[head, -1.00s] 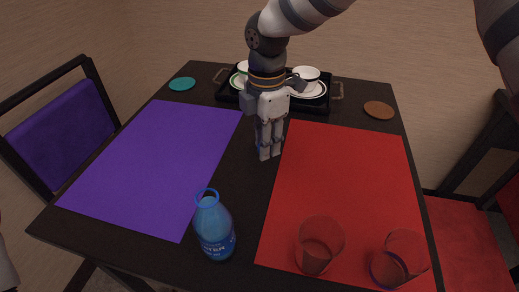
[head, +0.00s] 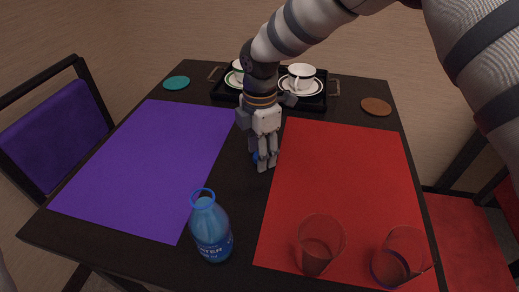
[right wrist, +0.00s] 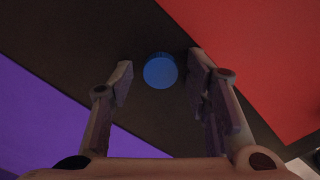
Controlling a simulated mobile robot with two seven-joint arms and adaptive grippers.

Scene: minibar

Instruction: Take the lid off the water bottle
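The blue water bottle (head: 211,232) stands upright at the front of the dark table, between the purple and red mats. Its neck ends in an open blue ring, with no lid seen on it. A round blue lid (right wrist: 160,71) shows between the fingers of my right gripper (right wrist: 161,72) in the right wrist view, over the dark table strip. Gaps show on both sides of it. In the head view my right gripper (head: 263,163) points down, well behind the bottle, with a bit of blue beside its fingertips. It is open. My left gripper is out of view.
Two clear glasses (head: 320,246) (head: 401,258) are on the red mat (head: 340,180). The purple mat (head: 150,165) is bare. A black tray (head: 318,103) with cups and saucers is at the back, between a teal coaster (head: 176,83) and a brown coaster (head: 376,107).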

